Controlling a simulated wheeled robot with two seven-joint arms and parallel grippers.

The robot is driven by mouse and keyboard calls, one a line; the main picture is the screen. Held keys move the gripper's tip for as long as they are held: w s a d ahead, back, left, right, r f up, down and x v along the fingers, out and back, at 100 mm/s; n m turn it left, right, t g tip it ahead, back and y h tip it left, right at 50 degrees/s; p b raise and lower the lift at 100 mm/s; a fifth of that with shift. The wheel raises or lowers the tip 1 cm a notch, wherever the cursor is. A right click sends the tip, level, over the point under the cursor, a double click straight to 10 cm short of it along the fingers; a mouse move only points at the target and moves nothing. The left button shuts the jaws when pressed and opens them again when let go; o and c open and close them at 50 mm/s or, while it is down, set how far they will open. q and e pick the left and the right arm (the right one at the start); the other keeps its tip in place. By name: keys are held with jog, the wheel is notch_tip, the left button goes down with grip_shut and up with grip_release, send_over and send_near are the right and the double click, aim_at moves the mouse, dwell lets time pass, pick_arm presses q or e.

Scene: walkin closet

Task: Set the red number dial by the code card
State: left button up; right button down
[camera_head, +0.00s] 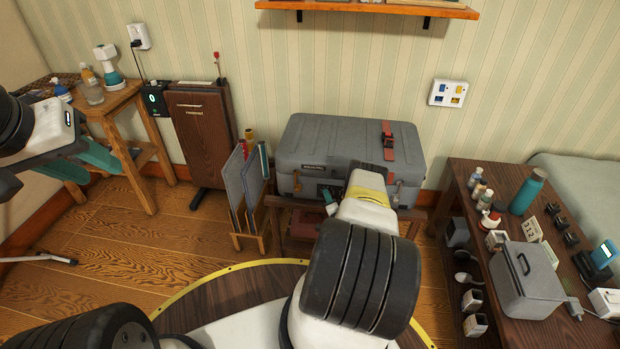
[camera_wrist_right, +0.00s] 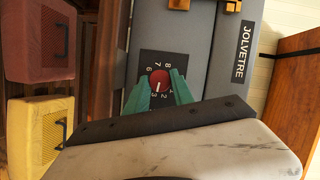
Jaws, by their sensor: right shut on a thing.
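The red number dial (camera_wrist_right: 159,79) sits on a black plate with white digits on the grey case (camera_head: 340,140), which is labelled JOLVETRE in the wrist view. A pale mark on the dial appears to point toward the 3, but it is small. My right gripper (camera_wrist_right: 160,92) has its green fingers on either side of the dial, shut on it; in the head view it is at the case's front (camera_head: 328,196). My left gripper (camera_head: 86,164) is at the far left, open and empty, away from the case. I cannot make out a code card.
The case rests on a wooden stand beside a rack of folders (camera_head: 245,190). A wooden table (camera_head: 510,310) at right holds bottles and a grey box (camera_head: 525,282). A side table (camera_head: 125,97) stands at left. The floor between is clear.

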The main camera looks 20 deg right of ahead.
jog(key=shift+m+t, duration=0.3)
jog(key=shift+m, duration=0.4)
jog(key=shift+f, duration=0.1)
jog(key=c, duration=1.1)
grip_release()
jog(key=s+a, duration=0.1)
jog(key=s, duration=0.6)
jog(key=shift+s+a, duration=0.2)
jog(key=shift+s, duration=0.15)
